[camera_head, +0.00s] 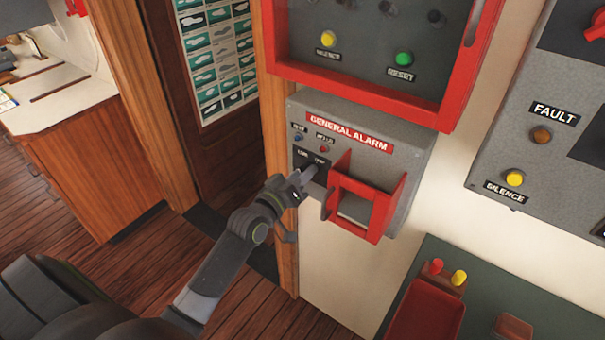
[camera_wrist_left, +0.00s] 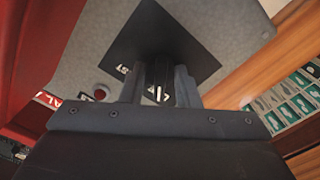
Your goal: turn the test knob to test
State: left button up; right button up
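The grey GENERAL ALARM box (camera_head: 405,145) hangs on the wall with a small black label plate (camera_head: 306,157) at its lower left. In the left wrist view the plate (camera_wrist_left: 160,40) carries the black test knob (camera_wrist_left: 159,74), with a white mark on it and a partly hidden white label at its left. My left gripper (camera_head: 306,178) reaches the plate from the lower left. In the left wrist view its two fingers (camera_wrist_left: 158,88) stand close on either side of the knob and appear shut on it. In the head view the gripper hides the knob. My right gripper is out of view.
A red guard frame (camera_head: 373,208) juts out just right of my gripper. A red-framed panel (camera_head: 400,95) hangs directly above. A wooden door post (camera_head: 282,240) stands at the left. A grey panel (camera_head: 535,190) and a green surface (camera_head: 395,310) lie to the right.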

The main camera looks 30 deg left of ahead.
pick_arm(q)
jog(key=c, duration=0.4)
jog(key=shift+f+m+b, duration=0.1)
jog(key=shift+m+b, duration=0.8)
jog(key=shift+m, duration=0.4)
jog(key=m+b, duration=0.2)
jog(key=m, duration=0.1)
jog(key=shift+m, duration=0.3)
jog(key=m+b, duration=0.2)
jog(key=m, duration=0.2)
jog(key=shift+d+b, duration=0.1)
jog(key=shift+b, duration=0.25)
jog(key=shift+m+b, duration=0.75)
jog(key=shift+m, duration=1.05)
